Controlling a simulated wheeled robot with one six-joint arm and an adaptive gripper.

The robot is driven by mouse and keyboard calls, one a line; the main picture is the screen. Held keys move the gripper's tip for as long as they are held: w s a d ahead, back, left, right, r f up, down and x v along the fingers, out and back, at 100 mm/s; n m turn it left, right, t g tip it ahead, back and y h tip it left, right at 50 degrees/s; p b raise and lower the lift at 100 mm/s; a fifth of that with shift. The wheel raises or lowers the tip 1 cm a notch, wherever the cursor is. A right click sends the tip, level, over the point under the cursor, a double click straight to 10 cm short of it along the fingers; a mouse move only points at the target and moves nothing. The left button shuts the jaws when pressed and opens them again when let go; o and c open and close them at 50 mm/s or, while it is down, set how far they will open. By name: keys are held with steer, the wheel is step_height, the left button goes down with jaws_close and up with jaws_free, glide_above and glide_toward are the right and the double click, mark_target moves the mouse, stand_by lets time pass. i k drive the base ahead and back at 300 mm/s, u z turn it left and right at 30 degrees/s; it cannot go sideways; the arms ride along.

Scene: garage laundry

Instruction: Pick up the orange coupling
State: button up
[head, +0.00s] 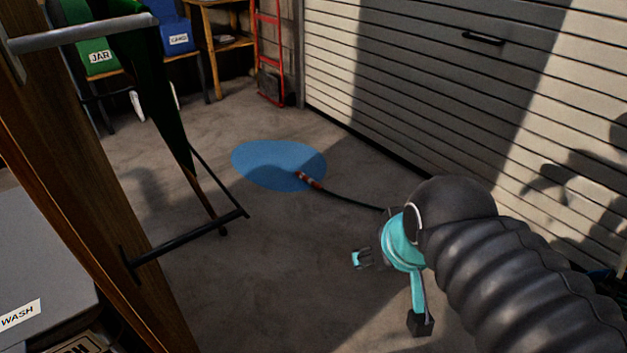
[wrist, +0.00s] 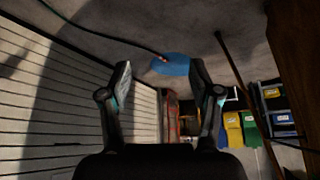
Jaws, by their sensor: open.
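The orange coupling (head: 308,180), with pale bands, lies on the floor at the right edge of a round blue patch (head: 265,160). A dark hose (head: 350,200) runs from it to the right, passing behind my arm. My gripper (head: 362,258) is in front of and to the right of the coupling, well apart from it. In the wrist view the fingers of my gripper (wrist: 161,72) are spread and nothing is between them. The coupling shows small and far off (wrist: 165,60) beyond the fingertips, by the blue patch (wrist: 175,66).
A ribbed roller door (head: 400,80) stands on the right. The floor between is clear.

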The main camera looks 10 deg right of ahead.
mark_target(311, 182)
steer(key=z, duration=0.75)
steer(key=i, duration=1.05)
steer(key=z, duration=0.6)
